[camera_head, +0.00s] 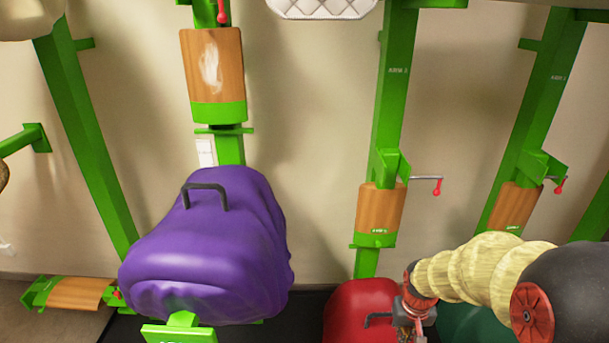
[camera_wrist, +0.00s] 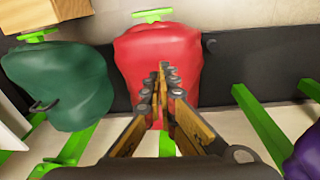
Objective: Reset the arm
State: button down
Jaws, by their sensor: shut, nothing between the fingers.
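My gripper (camera_head: 410,328) is at the lower right of the head view, at the end of my arm with its pale yellow ribbed sleeve. It overlaps the right side of a red covered saddle (camera_head: 350,302) there. In the wrist view the fingers of my gripper (camera_wrist: 162,70) run close together to their tips, with nothing held between them. The red saddle (camera_wrist: 190,55) lies beyond the fingertips in that view. I cannot tell whether they touch it.
A large purple covered saddle (camera_head: 225,255) stands left of my gripper. A dark green one (camera_wrist: 60,85) is left of the red one in the wrist view. Green posts (camera_head: 388,110) with wooden pads (camera_head: 380,210) and red-handled cranks (camera_head: 428,180) line the wall.

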jog(key=s+a+r+t, duration=0.2)
jog(key=s+a+r, duration=0.1)
jog(key=s+r, duration=0.6)
jog(key=s+a+r+n+t, duration=0.1)
jog(key=s+a+r, duration=0.3)
jog(key=s+r, duration=0.4)
notch_tip(320, 180, up, 7)
jog(key=shift+s+r+t+y, duration=0.1)
jog(key=shift+s+t+y, duration=0.25)
jog(key=shift+t, duration=0.45)
jog(key=shift+a+r, duration=0.1)
